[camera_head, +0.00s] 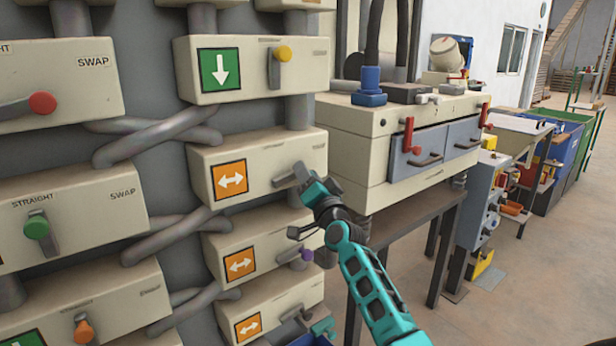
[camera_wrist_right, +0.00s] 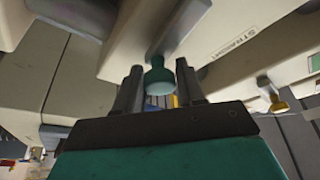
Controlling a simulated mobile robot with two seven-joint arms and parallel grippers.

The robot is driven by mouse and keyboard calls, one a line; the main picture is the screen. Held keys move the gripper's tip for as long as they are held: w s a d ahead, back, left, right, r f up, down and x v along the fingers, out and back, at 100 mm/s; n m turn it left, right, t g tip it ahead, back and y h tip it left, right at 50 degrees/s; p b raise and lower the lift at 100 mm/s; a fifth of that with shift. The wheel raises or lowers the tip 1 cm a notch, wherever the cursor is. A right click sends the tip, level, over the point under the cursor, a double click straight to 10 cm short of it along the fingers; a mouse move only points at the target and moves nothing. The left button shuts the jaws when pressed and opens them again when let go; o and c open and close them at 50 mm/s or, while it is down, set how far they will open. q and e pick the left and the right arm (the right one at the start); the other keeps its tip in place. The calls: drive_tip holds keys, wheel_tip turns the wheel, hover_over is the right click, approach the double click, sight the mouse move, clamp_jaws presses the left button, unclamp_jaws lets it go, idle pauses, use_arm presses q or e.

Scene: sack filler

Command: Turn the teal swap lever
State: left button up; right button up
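The teal swap lever (camera_wrist_right: 158,82) has a round teal knob in the right wrist view. In the head view its grey arm (camera_head: 286,179) points right on the panel with the orange double-arrow sign, and its knob is hidden by my right gripper. My right gripper (camera_head: 304,174) is at the lever end. In the wrist view its two dark fingers stand apart on either side of the knob, with a narrow gap beside it.
Other panels carry levers with a yellow knob (camera_head: 283,54), a red knob (camera_head: 43,103), a green knob (camera_head: 37,227) and a purple knob (camera_head: 306,254). Grey pipes run between the panels. A cream machine with red handles (camera_head: 409,134) stands right of the panels. Floor is open at the right.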

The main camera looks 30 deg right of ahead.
drive_tip(key=c, duration=0.5)
clamp_jaws()
